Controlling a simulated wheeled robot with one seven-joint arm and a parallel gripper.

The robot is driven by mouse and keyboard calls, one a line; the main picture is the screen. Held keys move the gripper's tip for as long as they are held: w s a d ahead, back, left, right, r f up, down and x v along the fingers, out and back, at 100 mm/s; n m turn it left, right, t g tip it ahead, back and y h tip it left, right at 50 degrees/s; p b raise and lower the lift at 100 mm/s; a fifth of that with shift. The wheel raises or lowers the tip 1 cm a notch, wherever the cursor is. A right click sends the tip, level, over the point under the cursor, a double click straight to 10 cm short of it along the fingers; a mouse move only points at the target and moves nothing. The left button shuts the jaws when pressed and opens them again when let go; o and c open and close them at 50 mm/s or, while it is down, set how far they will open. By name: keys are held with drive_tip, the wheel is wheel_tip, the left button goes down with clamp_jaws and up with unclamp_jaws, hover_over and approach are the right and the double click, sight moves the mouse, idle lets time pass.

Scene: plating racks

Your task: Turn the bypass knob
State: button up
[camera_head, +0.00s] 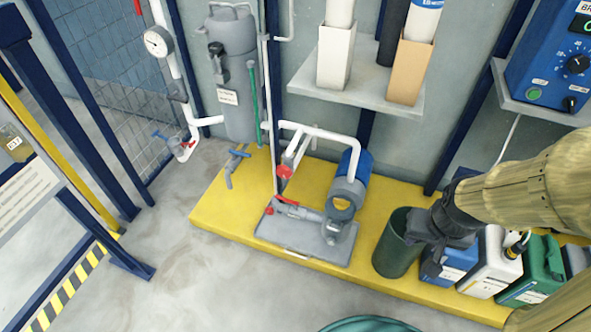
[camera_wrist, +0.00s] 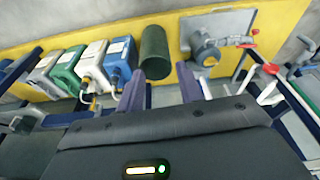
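No knob in view carries a label that I can read as bypass. In the head view, a red round knob (camera_head: 284,172) sits on the white pipe beside the blue pump (camera_head: 352,180). A red lever handle (camera_head: 276,203) lies at the pump's grey base. Black knobs (camera_head: 578,64) show on the blue control box (camera_head: 545,60) at upper right. My gripper (camera_head: 432,262) is over the yellow platform, right of the pump and beside the dark green bin. In the wrist view, my gripper (camera_wrist: 162,84) has its two fingers apart with nothing between them.
The dark green bin (camera_head: 399,243) stands beside my gripper. Blue, white and green canisters (camera_head: 492,262) stand to its right. A grey shelf (camera_head: 360,85) with upright containers hangs above. A grey filter tank (camera_head: 235,80) stands left. The floor at lower left is clear.

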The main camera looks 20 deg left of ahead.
drive_tip(key=shift+o, duration=0.2)
